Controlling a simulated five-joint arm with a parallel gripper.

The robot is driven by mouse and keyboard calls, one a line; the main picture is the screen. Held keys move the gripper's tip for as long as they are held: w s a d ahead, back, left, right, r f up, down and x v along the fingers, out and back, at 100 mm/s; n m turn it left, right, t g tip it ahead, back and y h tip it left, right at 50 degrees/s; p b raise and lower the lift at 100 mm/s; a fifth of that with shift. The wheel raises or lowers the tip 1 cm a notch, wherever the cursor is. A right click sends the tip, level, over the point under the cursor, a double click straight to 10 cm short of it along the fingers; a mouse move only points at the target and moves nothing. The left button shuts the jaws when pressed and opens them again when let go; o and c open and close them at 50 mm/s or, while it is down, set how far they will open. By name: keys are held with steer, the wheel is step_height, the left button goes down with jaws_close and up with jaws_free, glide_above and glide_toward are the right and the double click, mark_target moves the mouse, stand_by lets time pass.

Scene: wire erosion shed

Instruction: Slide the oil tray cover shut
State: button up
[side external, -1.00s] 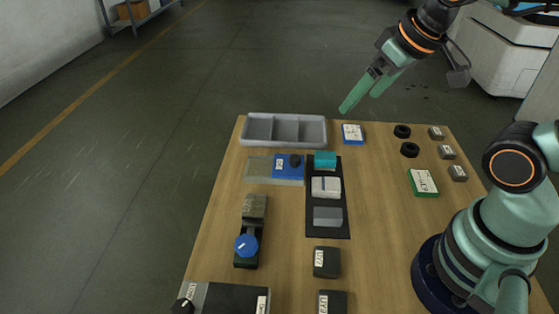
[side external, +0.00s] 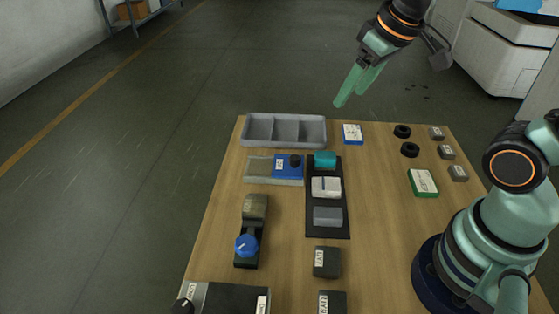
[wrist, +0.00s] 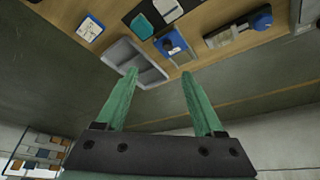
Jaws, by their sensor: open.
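The oil tray cover looks to be the blue plate (side external: 288,167) with a black knob and a white label; its print is too small to read. It sits over the right part of a shallow pale tray (side external: 257,170), whose left part is uncovered. The wrist view also shows the blue plate (wrist: 171,43) above and between my fingers. My gripper (side external: 352,95) is open and empty, raised in the air beyond the table's far edge, up and to the right of the cover and apart from it. Its two green fingers (wrist: 159,75) are spread in the wrist view.
A grey compartment bin (side external: 285,131) stands behind the tray. A black mat (side external: 342,228) with several blocks lies just right of the cover. A blue-knobbed device (side external: 249,240) stands in front. A blue-and-white box (side external: 352,134) is right of the bin. Bare wood lies right of the mat.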

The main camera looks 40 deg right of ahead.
steer(key=w+a+f+n+g, duration=0.1)
steer(key=w+f+n+g, duration=0.15)
steer(key=w, duration=0.45)
steer(key=g, duration=0.2)
glide_toward(296, 158)
steer(key=shift+n, duration=0.25)
step_height(296, 158, down, 9)
steer(key=shift+w+r, duration=0.1)
steer(key=shift+r, duration=0.1)
jaws_close()
steer(key=shift+r, duration=0.1)
stand_by(0.9)
